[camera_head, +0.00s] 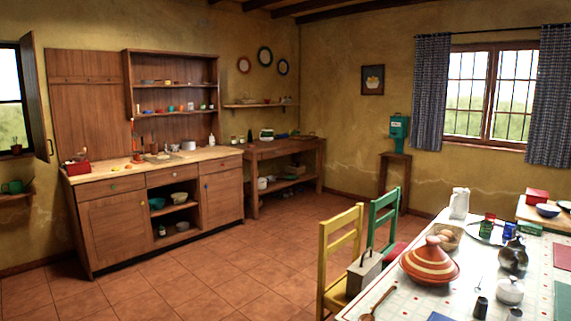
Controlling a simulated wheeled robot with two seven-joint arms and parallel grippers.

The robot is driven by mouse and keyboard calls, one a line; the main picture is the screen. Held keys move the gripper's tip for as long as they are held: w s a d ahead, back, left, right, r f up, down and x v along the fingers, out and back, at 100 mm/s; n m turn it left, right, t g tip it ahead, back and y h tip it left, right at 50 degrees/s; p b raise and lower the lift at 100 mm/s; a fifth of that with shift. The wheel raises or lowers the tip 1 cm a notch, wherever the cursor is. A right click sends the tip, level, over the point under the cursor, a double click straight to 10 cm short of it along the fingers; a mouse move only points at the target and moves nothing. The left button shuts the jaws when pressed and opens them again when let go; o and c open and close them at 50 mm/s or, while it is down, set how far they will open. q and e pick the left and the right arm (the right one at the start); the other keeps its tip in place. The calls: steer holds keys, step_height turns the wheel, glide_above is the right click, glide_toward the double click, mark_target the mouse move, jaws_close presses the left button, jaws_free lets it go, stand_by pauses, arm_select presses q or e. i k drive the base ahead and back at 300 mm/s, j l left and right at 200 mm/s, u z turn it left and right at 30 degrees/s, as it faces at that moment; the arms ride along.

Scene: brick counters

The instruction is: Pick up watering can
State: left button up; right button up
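A small green can with a spout or handle (13,187), which looks like the watering can, stands on a small wooden wall shelf (16,197) at the far left, below the window. It is small in the view, so its details are hard to tell. Neither of my grippers is in view, and nothing is seen near the can.
A wooden counter with cupboards (115,186) stands right of the shelf. A wooden side table (262,153) is farther back. A laid table (400,292) with a striped tagine (430,262) and yellow (327,262) and green chairs fills the right. The tiled floor (190,285) is open at front left.

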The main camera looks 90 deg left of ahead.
mark_target(15, 187)
steer(key=u, duration=4.35)
